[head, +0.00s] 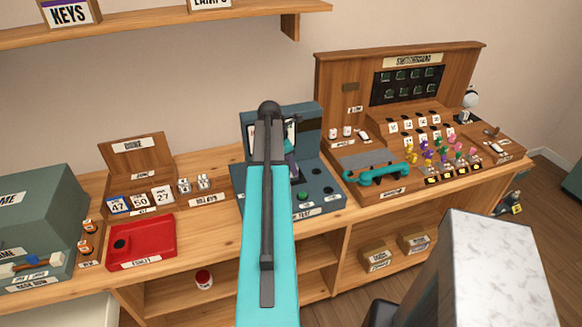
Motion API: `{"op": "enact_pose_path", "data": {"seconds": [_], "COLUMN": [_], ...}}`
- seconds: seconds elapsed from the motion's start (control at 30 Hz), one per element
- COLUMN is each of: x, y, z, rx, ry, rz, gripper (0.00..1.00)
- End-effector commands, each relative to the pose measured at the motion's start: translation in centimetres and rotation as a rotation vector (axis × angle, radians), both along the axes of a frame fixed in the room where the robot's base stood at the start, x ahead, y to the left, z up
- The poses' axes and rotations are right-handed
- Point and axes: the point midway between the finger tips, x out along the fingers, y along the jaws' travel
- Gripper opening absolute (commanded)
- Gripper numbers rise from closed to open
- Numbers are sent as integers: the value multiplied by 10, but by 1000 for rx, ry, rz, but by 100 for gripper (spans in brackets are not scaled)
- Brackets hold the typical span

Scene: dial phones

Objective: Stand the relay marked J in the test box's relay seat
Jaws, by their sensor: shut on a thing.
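The test box (318,196) is a dark blue-grey case with a raised back panel, standing in the middle of the bench. My arm reaches over it and covers much of its left side. My gripper (292,172) is just behind the arm, over the box. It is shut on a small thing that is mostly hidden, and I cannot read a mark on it. The relay seat cannot be made out behind the arm.
A wooden switchboard (335,90) with coloured plugs and a teal handset (380,175) stands close at the right. A red tray (155,238), number cards (140,202) and a green-grey case (40,220) are at the left. A shelf (200,18) hangs above.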

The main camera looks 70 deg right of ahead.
Motion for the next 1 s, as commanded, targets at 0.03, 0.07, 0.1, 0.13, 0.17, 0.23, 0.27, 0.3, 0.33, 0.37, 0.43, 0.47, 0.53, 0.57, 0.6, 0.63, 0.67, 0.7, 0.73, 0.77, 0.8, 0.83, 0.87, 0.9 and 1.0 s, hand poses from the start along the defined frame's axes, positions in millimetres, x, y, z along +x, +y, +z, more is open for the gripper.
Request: {"op": "enact_pose_path", "data": {"seconds": [0.03,0.07,0.1,0.13,0.17,0.23,0.27,0.3,0.33,0.37,0.43,0.47,0.53,0.57,0.6,0.63,0.67,0.7,0.73,0.77,0.8,0.83,0.87,0.9,1.0], "x": [0,0,0,0,0,0,0,0,0,0,0,0,0,0,0,0,0,0,0,0,0,0,0,0,0], "y": [0,0,0,0,0,0,0,0,0,0,0,0,0,0,0,0,0,0,0,0,0,0,0,0,0], "z": [-1,-1,-2,-2,-3,-4,-4,-5,-5,-6,-7,-7,-8,-8,-9,-9,-10,-10,-11,-11,-11,-11,-11,-11,-11], "rx": [0,0,0,0,0,0,0,0,0,0,0,0,0,0,0,0,0,0,0,0,0,0,0,0,0], "ry": [0,0,0,0,0,0,0,0,0,0,0,0,0,0,0,0,0,0,0,0,0,0,0,0,0], "rz": [0,0,0,0,0,0,0,0,0,0,0,0,0,0,0,0,0,0,0,0,0,0,0,0,0], "gripper": [3,3,3,3,3,3,3,3,3,3,3,3,3,3,3,3,3,3,3,3,3,3,3,28,45]}}
